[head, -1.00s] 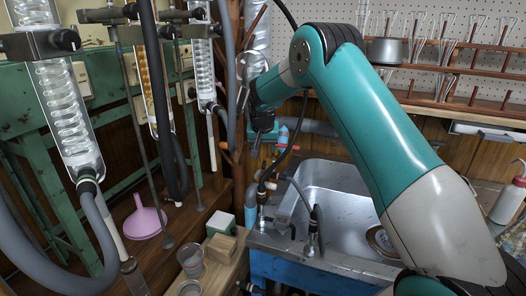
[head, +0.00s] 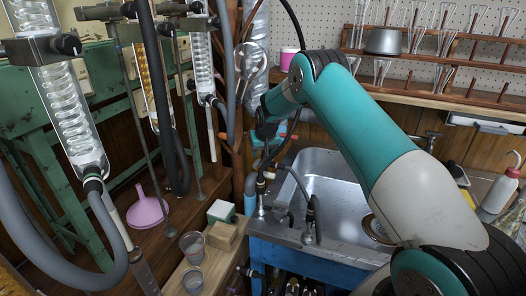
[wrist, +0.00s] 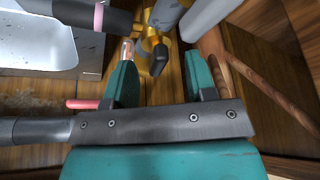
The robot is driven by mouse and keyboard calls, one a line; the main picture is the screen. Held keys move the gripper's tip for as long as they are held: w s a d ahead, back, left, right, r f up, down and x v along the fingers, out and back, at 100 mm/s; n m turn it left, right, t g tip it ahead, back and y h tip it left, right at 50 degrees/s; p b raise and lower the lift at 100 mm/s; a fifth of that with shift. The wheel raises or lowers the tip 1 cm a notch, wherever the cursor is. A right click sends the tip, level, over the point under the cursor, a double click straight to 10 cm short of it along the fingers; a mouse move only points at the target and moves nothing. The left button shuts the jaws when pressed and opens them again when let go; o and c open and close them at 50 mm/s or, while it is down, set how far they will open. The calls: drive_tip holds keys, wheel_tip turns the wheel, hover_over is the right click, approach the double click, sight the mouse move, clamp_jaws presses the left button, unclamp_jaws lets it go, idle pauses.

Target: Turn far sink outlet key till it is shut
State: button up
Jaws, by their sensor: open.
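In the wrist view a brass outlet fitting (wrist: 146,46) with a dark key (wrist: 160,60) shows just beyond and between my fingertips. I cannot tell whether the key is across or along the fitting. My gripper (wrist: 160,64) is open, with one teal finger on each side of the key and nothing held. In the head view my gripper (head: 264,130) is at the far left corner of the sink (head: 340,190), partly hidden by my arm; the key is not clear there. A red rod-like part (wrist: 82,104) shows left of the left finger.
Black hoses and fittings (head: 310,215) stand at the sink's left edge. Glass condensers (head: 68,110) on clamps and a green frame (head: 50,170) fill the left. In the wrist view brown wooden rods (wrist: 212,70) stand close to the right finger. Glassware (head: 445,40) stands on the back shelf.

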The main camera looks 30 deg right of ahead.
drive_tip(key=shift+f, duration=0.15)
drive_tip(key=c, duration=0.9)
clamp_jaws()
drive_tip(key=shift+a, duration=0.15)
drive_tip(key=o, duration=0.9)
unclamp_jaws()
drive_tip(key=b+v, duration=0.1)
drive_tip(key=v, duration=1.6)
drive_tip(key=shift+s, duration=0.1)
